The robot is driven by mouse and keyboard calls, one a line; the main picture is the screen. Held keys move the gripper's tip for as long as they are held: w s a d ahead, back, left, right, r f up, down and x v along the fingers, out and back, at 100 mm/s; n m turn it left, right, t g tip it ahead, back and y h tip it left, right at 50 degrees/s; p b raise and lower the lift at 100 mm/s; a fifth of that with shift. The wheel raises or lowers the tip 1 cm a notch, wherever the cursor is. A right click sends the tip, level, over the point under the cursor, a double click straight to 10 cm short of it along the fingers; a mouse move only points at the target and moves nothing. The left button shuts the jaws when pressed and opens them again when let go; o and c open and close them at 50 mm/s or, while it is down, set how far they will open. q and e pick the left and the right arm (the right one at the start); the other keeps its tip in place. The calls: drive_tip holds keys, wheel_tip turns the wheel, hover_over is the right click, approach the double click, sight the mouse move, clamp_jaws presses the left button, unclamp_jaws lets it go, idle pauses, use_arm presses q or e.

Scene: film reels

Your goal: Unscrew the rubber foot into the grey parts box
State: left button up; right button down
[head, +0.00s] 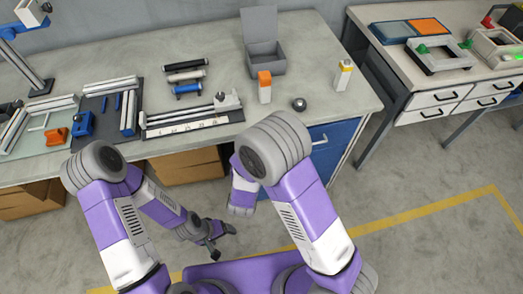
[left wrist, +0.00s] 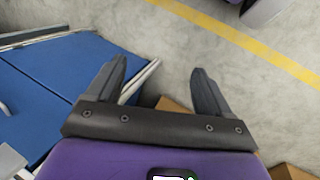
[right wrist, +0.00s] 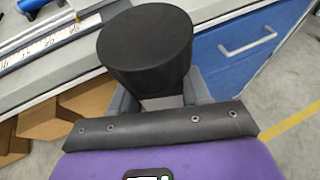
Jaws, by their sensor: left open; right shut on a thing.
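The grey parts box (head: 266,68) stands at the back of the workbench with its lid raised. My right gripper (right wrist: 160,92) is shut on a thick black cylinder, which looks like the rubber foot (right wrist: 148,48). It sits between the fingers in front of the workbench's front edge. In the head view my right arm hides this gripper and the foot. My left gripper (head: 216,238) is open and empty, low in front of the bench. Its two spread fingers also show in the left wrist view (left wrist: 155,88).
On the workbench (head: 345,108) are an orange-topped bottle (head: 264,88), a yellow-topped bottle (head: 343,75), a dark round knob (head: 299,104), rollers (head: 187,77) and a ruled rail (head: 190,118). Cardboard boxes (head: 185,165) and a blue drawer (head: 328,145) are below. A second table (head: 440,72) stands right.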

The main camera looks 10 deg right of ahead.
use_arm(q)
drive_tip(key=w+d+r+m, duration=0.1)
drive_tip(key=w+d+r, duration=0.1)
drive_tip(key=w+r, duration=0.6)
drive_tip(key=w+d+r+m+t, duration=0.1)
drive_tip(key=w+r+m, duration=0.1)
drive_tip(key=w+r, duration=0.7)
drive_tip(key=w+d+r+m+t, duration=0.15)
drive_tip(key=w+r, duration=0.35)
drive_tip(key=r, duration=0.8)
drive_tip(key=d+r+m+g+y, duration=0.1)
drive_tip(key=d+m, duration=0.1)
drive_tip(key=d, duration=0.1)
drive_tip(key=s+d+m+g+y, duration=0.1)
drive_tip(key=d, duration=0.2)
drive_tip(key=s+d+r+m+g+y, duration=0.1)
drive_tip(key=d+m, duration=0.1)
drive_tip(key=d, duration=0.1)
drive_tip(key=shift+s+d+r+m+y, duration=0.1)
drive_tip(key=shift+s+r+m+y, duration=0.05)
drive_tip(key=shift+r+m+y, duration=0.25)
drive_tip(key=shift+s+d+r, duration=0.1)
drive_tip(key=shift+d, duration=0.1)
drive_tip(key=shift+s+d, duration=0.1)
drive_tip(key=shift+d, duration=0.05)
drive_tip(key=shift+f+m, duration=0.25)
wheel_tip(320, 180, down, 7)
drive_tip(key=shift+f, duration=0.15)
